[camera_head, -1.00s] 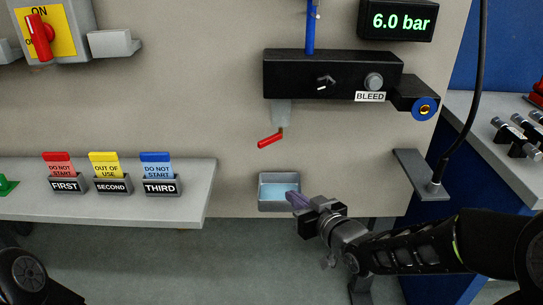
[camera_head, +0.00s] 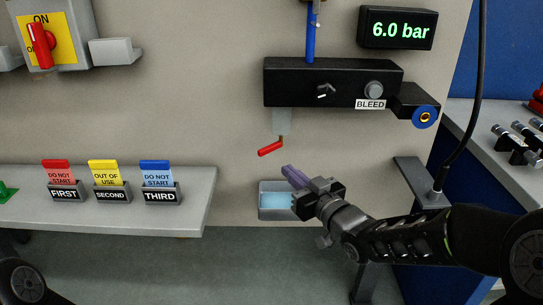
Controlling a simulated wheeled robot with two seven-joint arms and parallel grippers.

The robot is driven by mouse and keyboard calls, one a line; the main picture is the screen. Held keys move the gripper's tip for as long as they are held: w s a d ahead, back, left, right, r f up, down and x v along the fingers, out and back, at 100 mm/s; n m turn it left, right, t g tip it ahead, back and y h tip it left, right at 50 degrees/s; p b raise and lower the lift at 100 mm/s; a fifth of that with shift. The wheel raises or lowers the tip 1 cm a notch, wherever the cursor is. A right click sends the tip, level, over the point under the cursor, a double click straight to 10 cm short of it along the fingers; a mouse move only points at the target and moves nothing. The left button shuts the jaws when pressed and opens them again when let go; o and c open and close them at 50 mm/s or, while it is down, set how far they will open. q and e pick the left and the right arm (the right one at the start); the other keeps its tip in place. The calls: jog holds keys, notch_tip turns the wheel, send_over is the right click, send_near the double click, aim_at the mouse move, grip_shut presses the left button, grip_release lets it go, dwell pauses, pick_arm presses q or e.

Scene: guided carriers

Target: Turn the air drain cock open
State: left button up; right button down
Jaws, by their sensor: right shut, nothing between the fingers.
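The drain cock's red lever (camera_head: 270,147) sits under the grey drain fitting (camera_head: 281,122), which hangs below the black air manifold (camera_head: 333,84). The lever slants down to the left. My right gripper (camera_head: 287,171) is shut and empty, with its purple fingers pointing up and left. Its tips are a little below and right of the lever, apart from it in the picture. The gauge (camera_head: 397,28) above reads 6.0 bar. The grey drip tray (camera_head: 264,201) with a pale blue inside is below the lever, partly hidden by my right gripper. My left gripper is out of view.
A shelf (camera_head: 207,184) at left bears red, yellow and blue tags in holders. The panel between shelf and lever is clear.

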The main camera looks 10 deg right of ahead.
aim_at(267, 153)
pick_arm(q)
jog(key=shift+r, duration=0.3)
pick_arm(e)
jog(key=x, duration=0.9)
jog(key=shift+w+a, duration=0.1)
jog(key=shift+w, duration=0.1)
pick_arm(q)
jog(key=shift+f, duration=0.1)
